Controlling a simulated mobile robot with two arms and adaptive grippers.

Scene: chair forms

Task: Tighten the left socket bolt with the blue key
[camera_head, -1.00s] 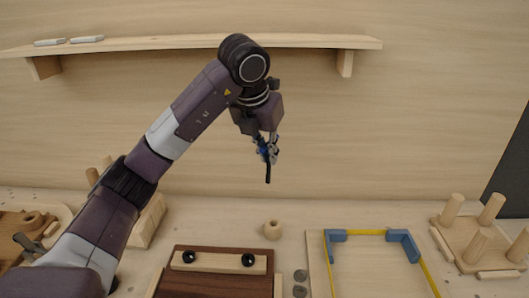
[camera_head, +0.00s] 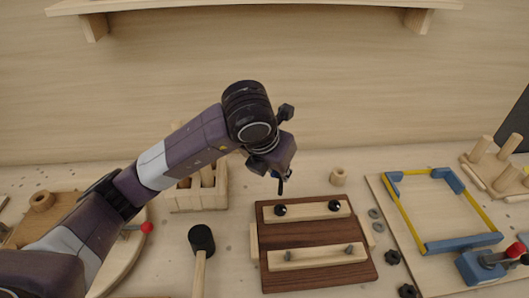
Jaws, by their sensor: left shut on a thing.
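A dark brown wooden board (camera_head: 318,230) lies on the bench and carries two pale strips. The far strip (camera_head: 307,211) has two black socket bolts, the left one (camera_head: 280,210) and the right one (camera_head: 335,205). My left gripper (camera_head: 282,174) is shut on the blue key (camera_head: 280,187), whose dark shaft points down. The key tip appears above and just behind the left bolt, apart from it. The fingers and most of the blue handle are largely hidden by the wrist. My right gripper is out of view.
A mallet (camera_head: 202,240) lies left of the board. A wooden box (camera_head: 217,193) stands behind it. A yellow and blue frame (camera_head: 462,244) and a red-knobbed clamp (camera_head: 484,268) are at right. Loose dark nuts (camera_head: 393,257) lie between. A shelf (camera_head: 260,6) spans the wall above.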

